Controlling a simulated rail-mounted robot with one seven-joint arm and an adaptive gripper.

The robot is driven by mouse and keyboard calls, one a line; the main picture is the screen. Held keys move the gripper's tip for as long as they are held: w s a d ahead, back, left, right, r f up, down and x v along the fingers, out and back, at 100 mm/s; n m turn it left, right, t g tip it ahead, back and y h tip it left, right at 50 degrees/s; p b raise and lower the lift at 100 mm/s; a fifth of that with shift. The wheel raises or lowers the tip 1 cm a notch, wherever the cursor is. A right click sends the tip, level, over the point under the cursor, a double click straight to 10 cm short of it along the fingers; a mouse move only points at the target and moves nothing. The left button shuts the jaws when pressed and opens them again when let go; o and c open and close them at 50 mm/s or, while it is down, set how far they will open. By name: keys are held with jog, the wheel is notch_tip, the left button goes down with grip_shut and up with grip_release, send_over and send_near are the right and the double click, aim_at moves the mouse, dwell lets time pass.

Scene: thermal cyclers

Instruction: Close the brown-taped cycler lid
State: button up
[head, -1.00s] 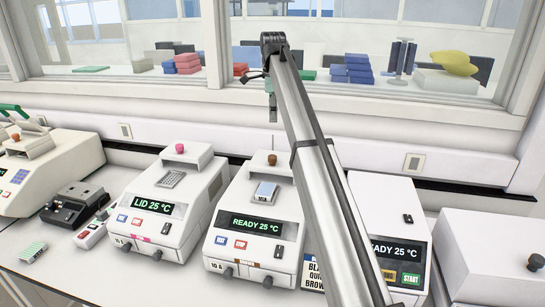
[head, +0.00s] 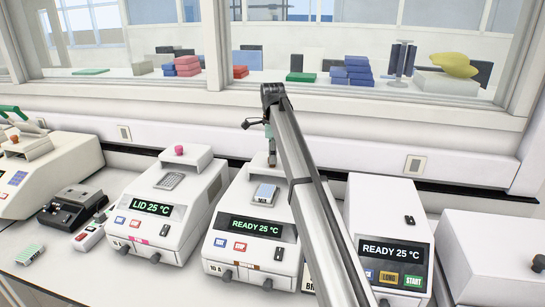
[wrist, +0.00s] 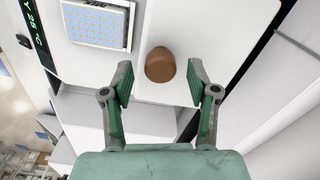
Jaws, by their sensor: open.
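The brown-taped cycler (head: 245,240) stands in the middle of the bench, its display reading READY 25 °C. Its lid sits toward the back, leaving a pale blue plate (head: 265,193) exposed in front; the plate also shows in the wrist view (wrist: 97,24). The lid's brown knob (wrist: 160,65) is between the fingers of my open gripper (wrist: 160,80) in the wrist view, with gaps on both sides. In the head view my gripper (head: 270,146) is above the back of this cycler and largely hides the knob.
A pink-taped cycler (head: 165,212) stands to the left and another READY cycler (head: 392,235) to the right. A white unit (head: 490,255) is at far right. A black device (head: 73,203) lies farther left. The wall and window ledge are close behind.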

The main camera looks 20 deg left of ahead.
jog(key=shift+f, duration=1.1)
grip_shut()
jog(key=s, duration=0.4)
jog(key=s+d, duration=0.1)
jog(key=s, duration=0.4)
jog(key=s+d, duration=0.1)
jog(key=s, duration=0.3)
jog(key=shift+s+f, duration=0.15)
jog(key=shift+s, duration=0.25)
grip_release()
jog(key=shift+s+a, duration=0.1)
jog(key=shift+r, duration=0.2)
